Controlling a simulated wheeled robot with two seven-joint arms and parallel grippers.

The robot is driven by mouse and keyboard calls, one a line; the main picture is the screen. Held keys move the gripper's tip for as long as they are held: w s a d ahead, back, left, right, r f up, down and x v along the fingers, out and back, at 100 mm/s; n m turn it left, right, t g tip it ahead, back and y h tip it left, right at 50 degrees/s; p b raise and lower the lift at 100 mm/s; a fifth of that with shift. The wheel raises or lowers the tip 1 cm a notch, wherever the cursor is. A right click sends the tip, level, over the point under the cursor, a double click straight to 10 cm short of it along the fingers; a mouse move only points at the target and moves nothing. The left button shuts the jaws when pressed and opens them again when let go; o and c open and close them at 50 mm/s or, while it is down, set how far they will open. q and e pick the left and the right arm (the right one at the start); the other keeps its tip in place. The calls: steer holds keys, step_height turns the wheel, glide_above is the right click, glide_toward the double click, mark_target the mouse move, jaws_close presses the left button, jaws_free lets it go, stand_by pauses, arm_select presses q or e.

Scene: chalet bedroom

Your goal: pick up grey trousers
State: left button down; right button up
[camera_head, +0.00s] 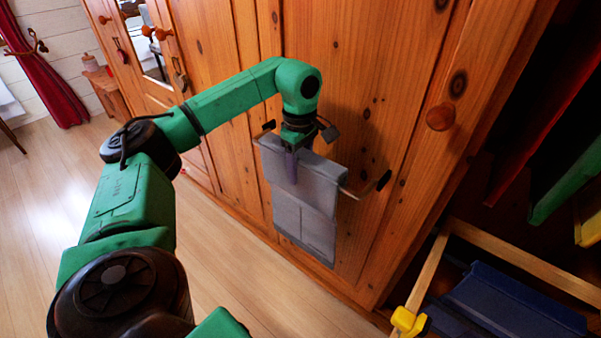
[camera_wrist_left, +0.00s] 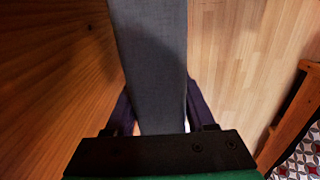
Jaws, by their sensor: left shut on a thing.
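The grey trousers (camera_head: 305,215) hang folded in front of a wooden wardrobe door, over what looks like a thin light hanger or bar (camera_head: 349,192). My left gripper (camera_head: 290,168) comes down onto them from above and is shut on the grey cloth near its upper edge. In the left wrist view the grey trousers (camera_wrist_left: 152,60) run between the two dark purple fingers of the left gripper (camera_wrist_left: 158,108), with a finger at each side of the cloth. My right gripper is not in view.
The wardrobe door (camera_head: 390,90) with a round knob (camera_head: 440,117) stands close behind the trousers. At the right is an open compartment with hanging red (camera_head: 540,120) and green (camera_head: 572,178) clothes and a blue folded item (camera_head: 515,300). Wooden floor (camera_head: 235,270) is clear at lower left.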

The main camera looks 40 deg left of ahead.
mark_target(298, 154)
arm_select(q)
step_height(298, 154, up, 4)
steer(key=shift+f, duration=0.25)
step_height(298, 154, up, 2)
steer(key=shift+p, duration=0.4)
steer(key=shift+s+f, duration=0.1)
steer(key=shift+s, duration=0.85)
steer(key=s+b, duration=0.4)
steer(key=s, duration=1.2)
steer(key=shift+d+b, duration=0.25)
steer(key=shift+b, duration=0.05)
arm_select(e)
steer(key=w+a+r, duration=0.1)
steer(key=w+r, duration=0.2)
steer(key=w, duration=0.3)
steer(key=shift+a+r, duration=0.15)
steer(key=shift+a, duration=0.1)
arm_select(q)
steer(key=shift+s, duration=0.15)
